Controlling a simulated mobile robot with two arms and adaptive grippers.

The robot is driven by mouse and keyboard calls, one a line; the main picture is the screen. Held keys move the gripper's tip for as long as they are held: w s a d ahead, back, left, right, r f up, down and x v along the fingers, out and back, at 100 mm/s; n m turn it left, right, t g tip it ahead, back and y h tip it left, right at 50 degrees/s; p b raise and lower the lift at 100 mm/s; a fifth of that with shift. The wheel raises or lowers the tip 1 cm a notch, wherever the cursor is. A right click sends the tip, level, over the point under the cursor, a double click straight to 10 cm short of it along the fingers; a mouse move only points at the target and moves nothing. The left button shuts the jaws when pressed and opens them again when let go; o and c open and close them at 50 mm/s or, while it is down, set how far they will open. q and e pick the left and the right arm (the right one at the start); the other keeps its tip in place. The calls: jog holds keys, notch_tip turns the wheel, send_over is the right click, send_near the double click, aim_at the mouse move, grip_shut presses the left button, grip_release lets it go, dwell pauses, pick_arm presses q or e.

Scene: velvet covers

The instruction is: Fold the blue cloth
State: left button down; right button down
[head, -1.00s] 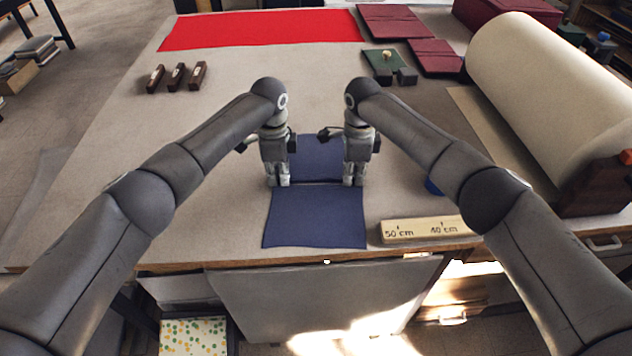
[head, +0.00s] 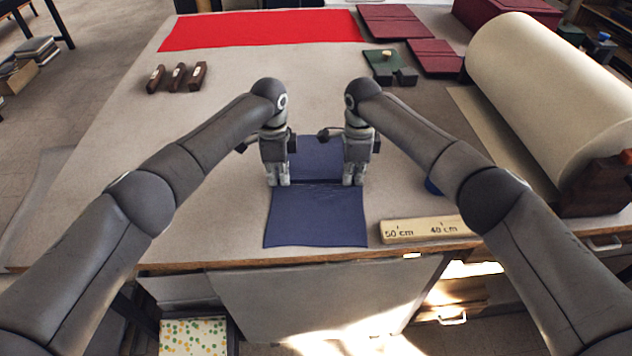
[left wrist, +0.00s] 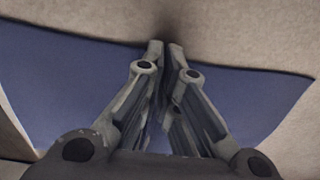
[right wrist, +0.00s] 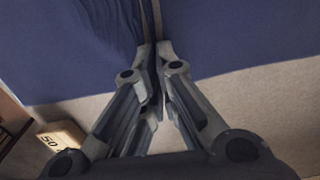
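The blue cloth (head: 316,217) lies flat on the table near its front edge. A crosswise line, a crease or raised edge, runs across it between my grippers, with a farther part (head: 317,150) behind. My left gripper (head: 279,185) points down at the left end of this line; my right gripper (head: 353,184) points down at the right end. In the left wrist view the fingertips (left wrist: 165,44) are nearly together at the cloth's edge. In the right wrist view the fingertips (right wrist: 157,44) are close together with a ridge of cloth between them. The arms hide the farther part's sides.
A wooden ruler (head: 425,230) lies right of the cloth. A red cloth (head: 262,29), several burgundy pieces (head: 395,21) and dark wooden blocks (head: 177,78) lie farther back. The table left of the cloth is clear.

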jog(key=shift+r, duration=0.1)
dwell(0.8)
